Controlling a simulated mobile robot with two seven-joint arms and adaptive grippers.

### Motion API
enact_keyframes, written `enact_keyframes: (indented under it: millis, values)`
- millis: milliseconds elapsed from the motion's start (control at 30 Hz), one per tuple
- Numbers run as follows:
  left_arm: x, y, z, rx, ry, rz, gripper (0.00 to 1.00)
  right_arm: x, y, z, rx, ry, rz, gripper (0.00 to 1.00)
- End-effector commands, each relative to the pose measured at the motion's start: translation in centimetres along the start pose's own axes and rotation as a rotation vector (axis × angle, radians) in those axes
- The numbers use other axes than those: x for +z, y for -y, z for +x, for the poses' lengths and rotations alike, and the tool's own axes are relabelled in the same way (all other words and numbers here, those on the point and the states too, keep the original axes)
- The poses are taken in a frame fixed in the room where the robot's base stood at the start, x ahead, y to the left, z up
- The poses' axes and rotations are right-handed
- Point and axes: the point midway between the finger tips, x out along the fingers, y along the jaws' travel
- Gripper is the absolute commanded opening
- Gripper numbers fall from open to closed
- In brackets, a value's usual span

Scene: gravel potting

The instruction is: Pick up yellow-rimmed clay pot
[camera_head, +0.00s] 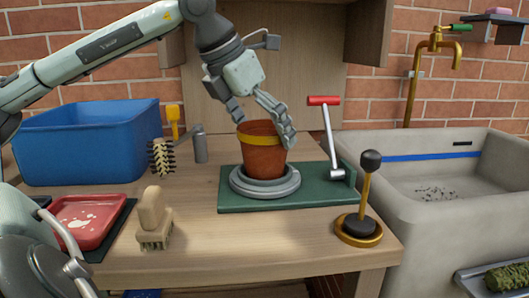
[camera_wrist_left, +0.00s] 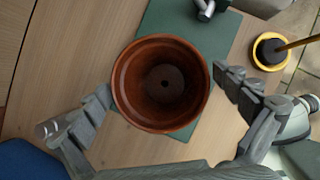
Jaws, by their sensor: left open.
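The yellow-rimmed clay pot (camera_head: 262,158) stands upright on a grey round stand on a green board. In the left wrist view I look down into the pot (camera_wrist_left: 163,84); it is empty, with a dark hole in its floor. Its yellow band does not show there. My left gripper (camera_head: 263,117) comes down from above and is open, with one finger on each side of the pot's rim. In the left wrist view the open left gripper (camera_wrist_left: 162,85) has its fingers left and right of the pot; whether they touch it I cannot tell. My right gripper is not in view.
A red-handled lever (camera_head: 326,125) stands right of the pot, and a black-knobbed tamper (camera_head: 362,200) at the front right. A blue bin (camera_head: 85,145), a spiky brush (camera_head: 161,158), a wooden brush (camera_head: 153,218) and a red tray (camera_head: 82,218) are left. A concrete sink (camera_head: 430,215) adjoins the table.

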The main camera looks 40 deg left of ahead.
Motion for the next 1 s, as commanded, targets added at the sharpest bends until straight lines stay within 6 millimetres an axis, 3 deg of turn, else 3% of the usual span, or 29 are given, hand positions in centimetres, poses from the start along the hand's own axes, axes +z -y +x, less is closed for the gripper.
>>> enact_keyframes:
  millis: [233, 767, 1000]
  values:
    - [0.03, 0.00, 0.25, 0.000, 0.002, 0.000, 1.00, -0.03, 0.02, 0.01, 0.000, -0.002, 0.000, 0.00]
    - [0.09, 0.00, 0.15, 0.000, 0.004, 0.000, 0.35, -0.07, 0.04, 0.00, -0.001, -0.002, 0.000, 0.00]
    - [0.12, -0.01, 0.08, 0.000, 0.003, 0.000, 0.35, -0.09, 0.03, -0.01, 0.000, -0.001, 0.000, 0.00]
